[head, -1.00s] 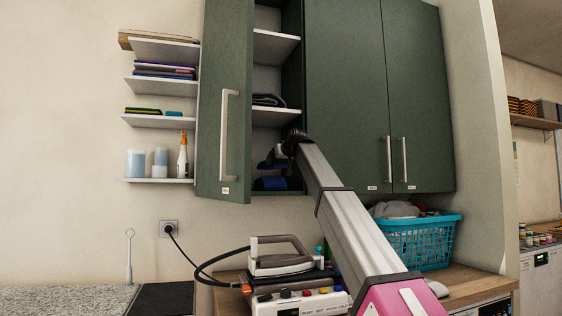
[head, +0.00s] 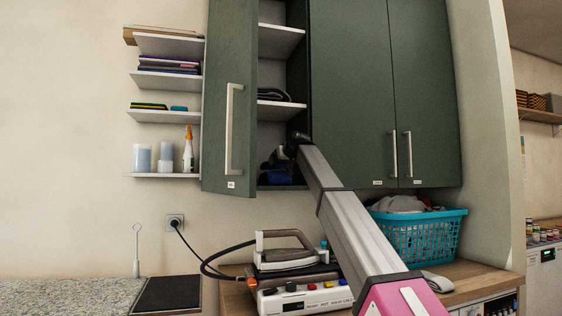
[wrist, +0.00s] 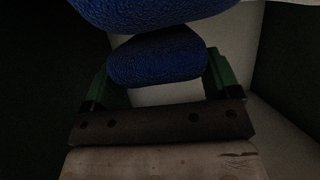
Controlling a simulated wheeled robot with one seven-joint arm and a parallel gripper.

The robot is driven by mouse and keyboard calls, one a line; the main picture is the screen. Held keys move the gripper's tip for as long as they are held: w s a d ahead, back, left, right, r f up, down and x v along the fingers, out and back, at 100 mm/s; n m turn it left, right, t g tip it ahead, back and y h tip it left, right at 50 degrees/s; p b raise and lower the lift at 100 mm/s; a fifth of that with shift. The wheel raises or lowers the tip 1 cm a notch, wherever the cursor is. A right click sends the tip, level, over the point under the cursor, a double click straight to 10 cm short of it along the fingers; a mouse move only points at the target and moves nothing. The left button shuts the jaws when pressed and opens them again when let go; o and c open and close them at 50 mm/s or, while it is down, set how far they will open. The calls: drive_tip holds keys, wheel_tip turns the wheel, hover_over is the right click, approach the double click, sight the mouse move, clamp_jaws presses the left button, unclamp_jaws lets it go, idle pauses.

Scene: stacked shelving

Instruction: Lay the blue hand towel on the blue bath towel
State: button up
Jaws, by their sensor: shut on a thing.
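My gripper (head: 292,150) reaches into the open cabinet, at its lowest compartment. In the wrist view, its green fingers (wrist: 157,76) stand on either side of the blue hand towel (wrist: 155,57) and are shut on it. The blue bath towel (wrist: 155,10) fills the top edge of the wrist view, cut off by the frame. In the head view, the bath towel (head: 277,179) lies on the cabinet floor, dark and partly hidden by the door and my arm. I cannot tell whether the two towels touch.
The open green door (head: 229,110) stands close to the left of my arm. A shelf with dark folded cloth (head: 273,95) is just above my gripper. The closed doors (head: 352,90) are to the right. An iron (head: 287,255) and a turquoise basket (head: 418,238) stand on the counter below.

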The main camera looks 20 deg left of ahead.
idle(0.3)
drive_tip(key=o, duration=0.8)
drive_tip(key=v, duration=1)
drive_tip(key=shift+s+d+r, duration=0.15)
drive_tip(key=shift+s+d, duration=0.05)
drive_tip(key=shift+s, duration=0.15)
